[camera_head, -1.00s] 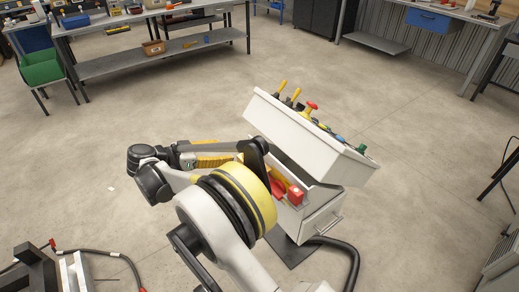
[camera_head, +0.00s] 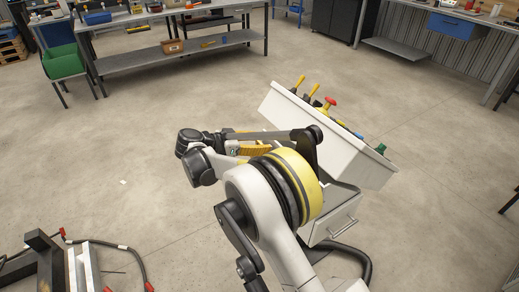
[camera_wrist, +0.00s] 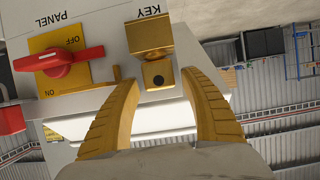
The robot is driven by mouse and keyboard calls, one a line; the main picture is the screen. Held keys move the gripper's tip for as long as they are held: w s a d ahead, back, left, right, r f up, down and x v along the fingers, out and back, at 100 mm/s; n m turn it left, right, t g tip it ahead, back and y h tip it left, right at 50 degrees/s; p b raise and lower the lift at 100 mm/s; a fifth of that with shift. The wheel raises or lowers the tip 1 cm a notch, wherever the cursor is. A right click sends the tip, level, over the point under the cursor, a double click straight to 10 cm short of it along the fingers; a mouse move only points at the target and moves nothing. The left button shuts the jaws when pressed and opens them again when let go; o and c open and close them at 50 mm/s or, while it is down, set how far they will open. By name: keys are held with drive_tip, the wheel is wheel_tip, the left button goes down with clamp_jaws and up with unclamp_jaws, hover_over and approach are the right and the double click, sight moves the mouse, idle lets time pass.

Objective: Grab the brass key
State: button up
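The brass key (camera_wrist: 158,74) shows in the wrist view as a small brass block with a dark spot on its face, below a larger brass piece (camera_wrist: 149,35) on the white panel under the upside-down word KEY. My gripper (camera_wrist: 160,82) is open, with a yellow finger on each side of the key. The key appears between the fingertips, with gaps on both sides; I cannot tell the depth. In the head view, my arm hides the key and most of the gripper.
A red switch handle (camera_wrist: 72,58) on a yellow plate (camera_wrist: 58,63) is left of the key in the wrist view. Open floor lies to the left.

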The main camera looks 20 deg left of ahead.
drive_tip(key=c, duration=0.9)
drive_tip(key=shift+c, duration=0.2)
